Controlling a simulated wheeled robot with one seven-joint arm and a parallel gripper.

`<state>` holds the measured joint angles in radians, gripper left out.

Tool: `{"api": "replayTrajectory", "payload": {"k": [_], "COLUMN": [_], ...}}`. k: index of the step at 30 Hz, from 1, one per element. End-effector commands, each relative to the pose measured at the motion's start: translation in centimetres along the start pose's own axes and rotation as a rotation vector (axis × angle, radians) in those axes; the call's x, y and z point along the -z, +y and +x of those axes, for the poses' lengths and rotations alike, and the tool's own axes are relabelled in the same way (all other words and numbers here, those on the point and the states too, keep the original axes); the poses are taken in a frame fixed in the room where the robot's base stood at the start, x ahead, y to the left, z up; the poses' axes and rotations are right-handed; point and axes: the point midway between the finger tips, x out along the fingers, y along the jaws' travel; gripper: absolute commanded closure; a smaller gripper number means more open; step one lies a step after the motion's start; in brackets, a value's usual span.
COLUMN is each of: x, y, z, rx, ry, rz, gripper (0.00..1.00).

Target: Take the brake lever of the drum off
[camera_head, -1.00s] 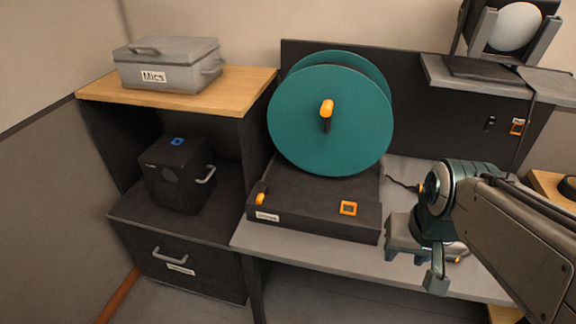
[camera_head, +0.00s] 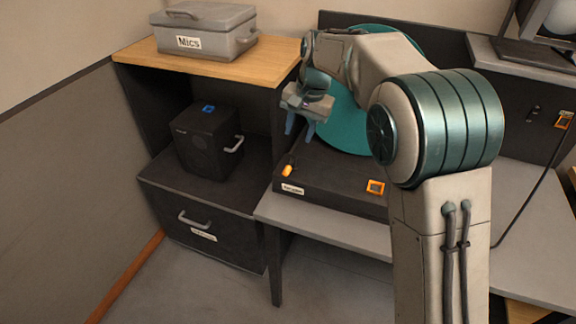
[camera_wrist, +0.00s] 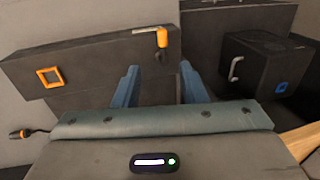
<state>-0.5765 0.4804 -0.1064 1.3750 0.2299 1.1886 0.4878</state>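The teal drum (camera_head: 345,127) stands on a dark base (camera_head: 335,188), mostly hidden behind my arm. A small lever with an orange grip (camera_head: 288,170), which looks like the brake lever, is at the base's front left corner, beside a white label. In the wrist view the orange lever (camera_wrist: 162,40) shows beyond my fingertips, between them and apart from them. My gripper (camera_head: 299,134) is above and a little behind the lever, fingers pointing down. In the wrist view its two blue fingers (camera_wrist: 157,72) are spread with nothing between them. The drum's orange-knobbed handle is hidden.
An orange square frame (camera_head: 376,187) is on the base's front right. A black speaker-like box (camera_head: 205,140) with a handle sits in the shelf at left. A grey "Mics" case (camera_head: 205,32) stands on the wooden top (camera_head: 268,60). The grey tabletop (camera_head: 330,220) in front is clear.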

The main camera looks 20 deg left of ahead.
Motion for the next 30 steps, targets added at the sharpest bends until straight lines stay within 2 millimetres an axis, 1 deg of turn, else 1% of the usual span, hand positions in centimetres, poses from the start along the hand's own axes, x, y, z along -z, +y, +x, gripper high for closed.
{"api": "replayTrajectory", "payload": {"k": [2, 5, 8, 15, 18, 21, 25, 30], "x": [0.1, 0.1, 0.0, 0.0, 0.0, 0.0, 0.0, 0.0], "y": [-0.5, -0.6, -0.5, -0.5, -0.5, -0.5, -0.6, -0.5], "z": [0.5, 1.5, 3.0, 8.2, 10.2, 11.8, 13.2, 14.1], "rx": [0.0, -0.002, -0.002, -0.002, -0.003, -0.001, 0.0, 0.0], "ry": [-0.004, -0.007, -0.007, -0.007, -0.007, -0.006, -0.005, -0.004], "rz": [0.0, 0.001, 0.001, 0.001, 0.001, 0.001, 0.001, 0.0], "gripper": [0.62, 0.62, 0.62, 0.62, 0.62, 0.62, 0.62, 0.62]}}
